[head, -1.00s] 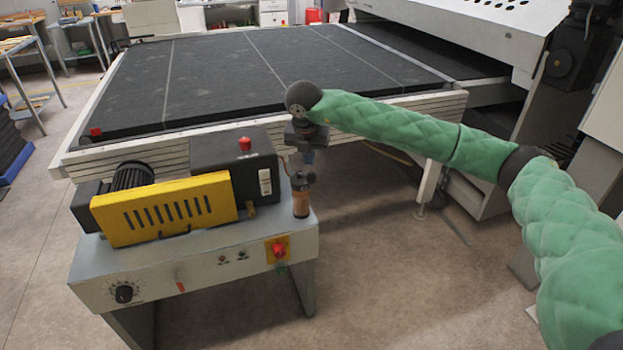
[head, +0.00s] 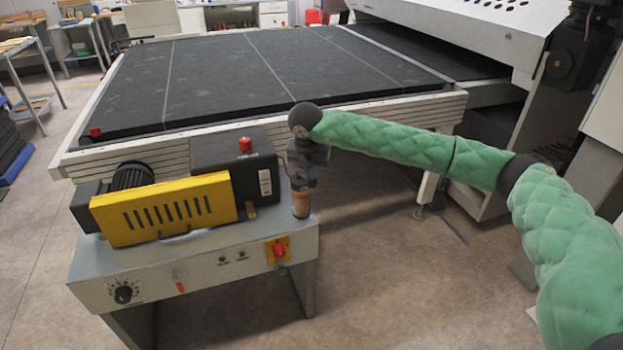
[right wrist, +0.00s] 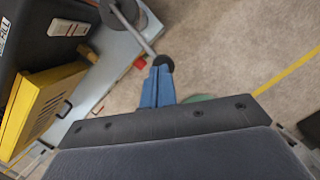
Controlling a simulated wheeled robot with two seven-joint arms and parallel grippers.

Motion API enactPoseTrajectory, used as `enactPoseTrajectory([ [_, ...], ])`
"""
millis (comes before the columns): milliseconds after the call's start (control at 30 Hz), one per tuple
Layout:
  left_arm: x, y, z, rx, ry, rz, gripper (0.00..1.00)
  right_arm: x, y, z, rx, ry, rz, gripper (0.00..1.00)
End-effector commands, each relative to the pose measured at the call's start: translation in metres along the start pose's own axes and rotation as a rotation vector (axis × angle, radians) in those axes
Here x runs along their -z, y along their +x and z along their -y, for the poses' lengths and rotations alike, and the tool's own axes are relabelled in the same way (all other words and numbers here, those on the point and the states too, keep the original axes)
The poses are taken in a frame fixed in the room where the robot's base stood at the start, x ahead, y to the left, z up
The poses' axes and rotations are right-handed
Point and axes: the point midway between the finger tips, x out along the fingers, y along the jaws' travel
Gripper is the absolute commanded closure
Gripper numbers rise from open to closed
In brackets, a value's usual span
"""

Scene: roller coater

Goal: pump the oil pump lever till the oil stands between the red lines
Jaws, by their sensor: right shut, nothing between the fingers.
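The oil pump (head: 301,204), a small upright cylinder with an amber-brown body, stands at the right end of the grey machine. Its lever (right wrist: 137,32) shows in the right wrist view as a thin rod ending in a dark round knob (right wrist: 165,62). My right gripper (head: 302,182) is shut and empty, low over the pump, and hides its top in the head view. In the right wrist view its blue fingers (right wrist: 158,77) point at the knob, with the tips touching or almost touching it. The oil level and the red lines are too small to make out. My left gripper is not in view.
The grey machine (head: 200,262) carries a yellow slotted guard (head: 165,208) and a black box (head: 225,165) with a red button, left of the pump. A dark conveyor table (head: 250,75) stands behind. The floor to the right is open.

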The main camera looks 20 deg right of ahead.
Motion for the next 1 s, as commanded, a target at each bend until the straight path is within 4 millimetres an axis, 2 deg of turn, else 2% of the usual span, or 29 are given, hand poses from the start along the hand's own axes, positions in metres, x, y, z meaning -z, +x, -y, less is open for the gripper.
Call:
enactPoseTrajectory([
  [233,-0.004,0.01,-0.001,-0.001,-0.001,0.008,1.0,0.002,0.007,0.0,0.001,0.0,-0.001,1.0],
  [600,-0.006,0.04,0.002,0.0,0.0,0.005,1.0,0.011,0.041,0.0,0.001,0.001,0.0,1.0],
  [1000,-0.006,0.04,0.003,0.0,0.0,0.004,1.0,0.011,0.043,0.0,0.0,0.0,0.0,1.0],
])
